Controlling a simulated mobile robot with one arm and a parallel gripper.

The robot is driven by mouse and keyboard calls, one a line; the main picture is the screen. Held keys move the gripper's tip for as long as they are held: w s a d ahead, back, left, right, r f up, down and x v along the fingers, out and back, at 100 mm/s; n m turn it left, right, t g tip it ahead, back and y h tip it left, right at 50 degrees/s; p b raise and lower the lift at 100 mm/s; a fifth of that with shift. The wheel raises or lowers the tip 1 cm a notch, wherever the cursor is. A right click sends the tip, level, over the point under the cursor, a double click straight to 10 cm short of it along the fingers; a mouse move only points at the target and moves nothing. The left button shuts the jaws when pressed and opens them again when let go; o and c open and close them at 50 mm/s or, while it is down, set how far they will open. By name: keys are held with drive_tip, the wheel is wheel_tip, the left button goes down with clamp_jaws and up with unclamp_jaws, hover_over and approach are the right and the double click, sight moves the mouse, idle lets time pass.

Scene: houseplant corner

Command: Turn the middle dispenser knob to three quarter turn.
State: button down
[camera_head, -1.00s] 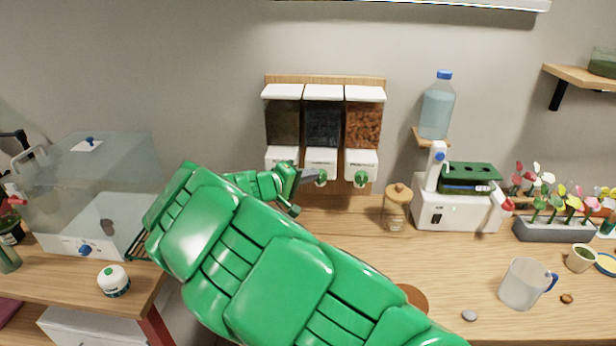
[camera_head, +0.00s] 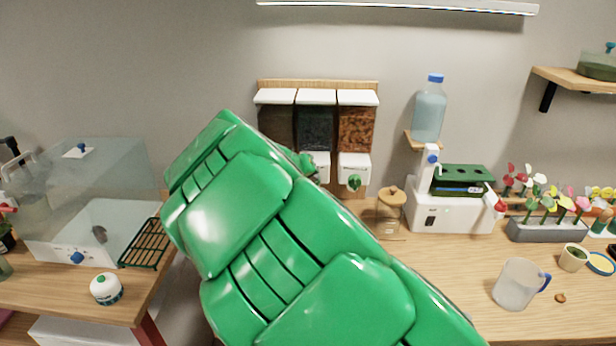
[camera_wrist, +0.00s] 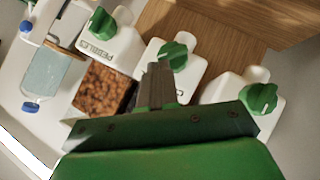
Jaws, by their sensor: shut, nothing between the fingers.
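Three dispensers hang on a wooden board, with the middle dispenser (camera_head: 316,125) holding dark material. Its green knob (camera_wrist: 173,55) shows in the wrist view, between the knob of the pebbles dispenser (camera_wrist: 103,24) and the knob of the third dispenser (camera_wrist: 258,98). My gripper (camera_wrist: 157,68) is shut and empty, its grey fingertips close beside the middle knob; I cannot tell whether they touch it. In the head view my green arm hides the gripper and most of the middle dispenser's lower part. The right dispenser's knob (camera_head: 354,183) is clear there.
A white machine (camera_head: 452,205), flower planter (camera_head: 545,230) and measuring jug (camera_head: 520,284) are further right. A clear tank (camera_head: 95,190) stands left.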

sight(319, 184)
drive_tip(key=shift+d+f+m+y, duration=0.25)
drive_tip(key=shift+d+m+y, duration=0.5)
drive_tip(key=shift+y, duration=0.8)
drive_tip(key=shift+d+f+m+y, duration=0.2)
drive_tip(key=shift+d+m+y, duration=0.3)
drive_tip(key=shift+m+y, duration=0.7)
drive_tip(key=shift+d+f+m+y, duration=0.25)
drive_tip(key=shift+d+m+y, duration=0.35)
drive_tip(key=shift+y, duration=1.25)
drive_tip(key=shift+d+f+m+y, duration=0.15)
drive_tip(key=shift+f+m+y, duration=0.15)
drive_tip(key=shift+y, duration=0.3)
drive_tip(key=shift+d+f+m+y, duration=0.15)
drive_tip(key=shift+m+y, duration=0.2)
drive_tip(key=shift+y, duration=0.25)
drive_tip(key=shift+f+y, duration=0.15)
drive_tip(key=shift+y, duration=0.15)
drive_tip(key=shift+d+f, duration=0.1)
drive_tip(key=shift+f, duration=1.25)
